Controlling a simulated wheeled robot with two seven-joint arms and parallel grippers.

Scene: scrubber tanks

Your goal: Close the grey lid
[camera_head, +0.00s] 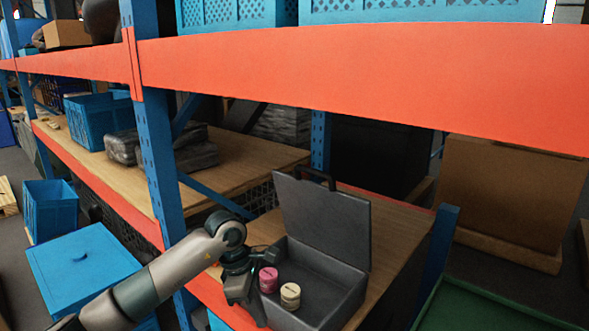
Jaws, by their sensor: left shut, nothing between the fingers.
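A grey case (320,282) stands on the wooden shelf, with its grey lid (325,220) raised roughly upright at the back. A dark handle (316,174) sits on the lid's top edge. Inside the case are a pink round piece (268,279) and a cream round piece (290,295), near its front left. My left gripper (252,305) is shut and empty, pointing down at the left front side of the case, below and apart from the lid. Whether it touches the case wall I cannot tell. My right gripper is not in view.
An orange shelf beam (350,68) crosses above the case, and a blue post (157,150) stands to the left. A brown box (505,195) is at the right. Blue boxes (82,265) stand at the lower left. Shelf space right of the case is bare.

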